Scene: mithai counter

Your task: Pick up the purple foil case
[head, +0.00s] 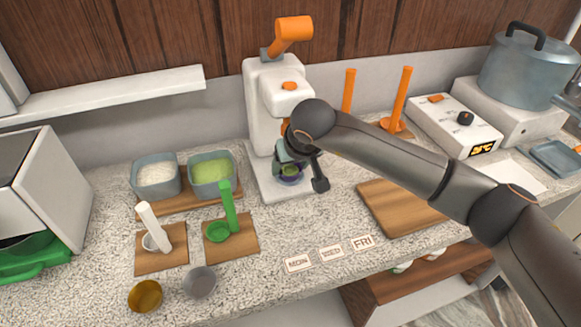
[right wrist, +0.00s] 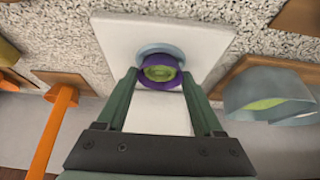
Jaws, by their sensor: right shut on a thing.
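The purple foil case (right wrist: 161,83) is a small round cup with green filling inside. It sits on or just above a pale blue-grey round piece (right wrist: 160,49) on the white base of the machine. In the head view the purple case (head: 290,179) is partly hidden by my right gripper (head: 290,165). In the right wrist view my right gripper (right wrist: 160,80) has its two green fingers on either side of the case, shut on it. I cannot tell whether the case is lifted clear of its seat. My left gripper is not in view.
The white machine (head: 262,100) with an orange handle rises close behind the gripper. Bins of white (head: 155,193) and green (head: 211,191) filling stand left. A green scoop (head: 216,233), a white scoop (head: 150,242) and two metal cups are in front. Day cards (head: 331,252) and a wooden board (head: 385,222) lie right.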

